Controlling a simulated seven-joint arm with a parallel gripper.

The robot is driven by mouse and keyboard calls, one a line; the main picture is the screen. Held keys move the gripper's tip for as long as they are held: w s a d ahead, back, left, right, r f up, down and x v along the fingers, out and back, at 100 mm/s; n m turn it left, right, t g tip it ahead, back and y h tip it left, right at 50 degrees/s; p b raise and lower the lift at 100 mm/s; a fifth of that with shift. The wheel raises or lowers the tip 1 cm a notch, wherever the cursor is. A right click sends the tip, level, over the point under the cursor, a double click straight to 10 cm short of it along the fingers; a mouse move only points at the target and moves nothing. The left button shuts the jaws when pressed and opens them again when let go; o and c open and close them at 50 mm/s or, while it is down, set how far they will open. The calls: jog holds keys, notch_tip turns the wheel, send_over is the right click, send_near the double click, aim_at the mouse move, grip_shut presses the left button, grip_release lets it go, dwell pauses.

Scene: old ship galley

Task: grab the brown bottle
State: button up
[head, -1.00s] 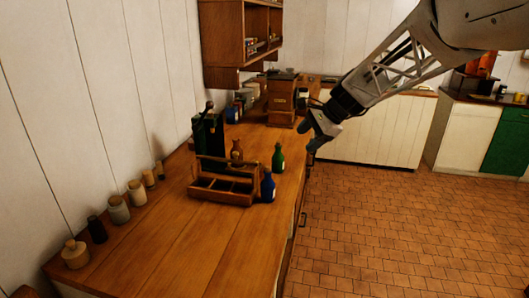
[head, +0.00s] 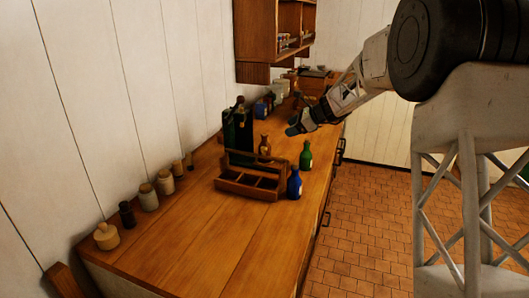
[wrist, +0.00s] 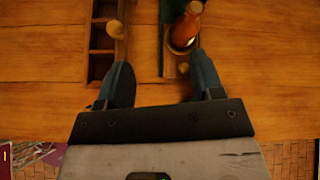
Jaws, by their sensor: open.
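The brown bottle (head: 264,146) stands upright on the wooden counter, just behind the wooden caddy (head: 250,190) and beside a dark green upright object (head: 238,128). My gripper (head: 293,129) is above the counter, a little right of the bottle and higher than it. In the wrist view, my gripper (wrist: 160,75) is open with nothing between its fingers. The brown bottle (wrist: 186,28) shows there beyond the fingertips, in line with the right finger. The caddy (wrist: 106,50) shows at the upper left.
A blue bottle (head: 294,184) and a green bottle (head: 306,156) stand near the counter's front edge. Several jars (head: 148,198) line the wall. A wall shelf (head: 262,45) hangs over the back. The near counter (head: 200,240) is clear.

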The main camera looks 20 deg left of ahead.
jog(key=w+a+f+m+y, duration=0.1)
jog(key=w+a+f+m, duration=0.1)
jog(key=w+a+f, duration=0.3)
jog(key=w+a, duration=0.1)
jog(key=a, duration=0.2)
jog(key=shift+a+f+m+y, duration=0.15)
jog(key=shift+f+m+y, duration=0.1)
jog(key=shift+m+y, duration=0.05)
jog(key=shift+x, duration=1.25)
jog(key=shift+a, duration=0.1)
jog(key=shift+x, duration=2.5)
jog(key=shift+f, duration=0.15)
grip_shut()
